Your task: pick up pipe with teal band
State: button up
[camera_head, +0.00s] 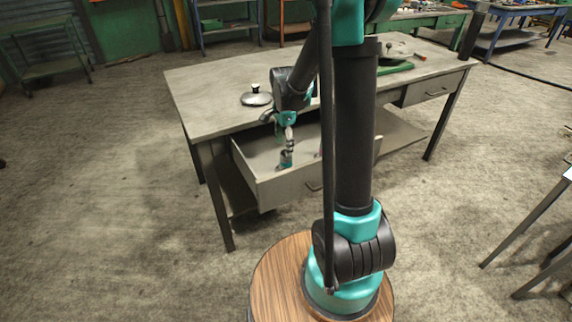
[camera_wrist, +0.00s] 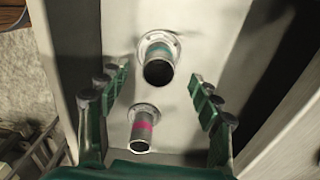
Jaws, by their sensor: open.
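The pipe with the teal band (camera_wrist: 158,62) stands in the open drawer (camera_head: 272,190), grey with a round flange and a dark open mouth. In the wrist view it is at upper centre, between the fingers of my gripper (camera_wrist: 160,82). The gripper is open, with one finger on each side and visible space between each finger and the pipe. A second grey pipe with a pink band (camera_wrist: 143,127) stands closer to the bottom of the wrist view. In the head view my gripper (camera_head: 288,140) reaches down into the drawer, and my arm hides part of its inside.
The drawer walls (camera_wrist: 82,60) rise on both sides of the gripper. The drawer hangs under a workbench (camera_head: 215,95) with a silver lid (camera_head: 256,97) on top. A closed drawer (camera_head: 428,90) is at the right. The floor left of the bench is clear.

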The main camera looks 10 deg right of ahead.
aim_at(286, 158)
jog(key=shift+w+d+f, duration=0.1)
jog(key=shift+d+f, duration=0.05)
jog(key=shift+f, duration=1.05)
jog(key=shift+d+f, duration=0.15)
jog(key=shift+f, duration=1.05)
jog(key=shift+w+d+f, duration=0.1)
jog(key=shift+d+f, duration=0.05)
jog(key=shift+f, duration=1.05)
grip_shut()
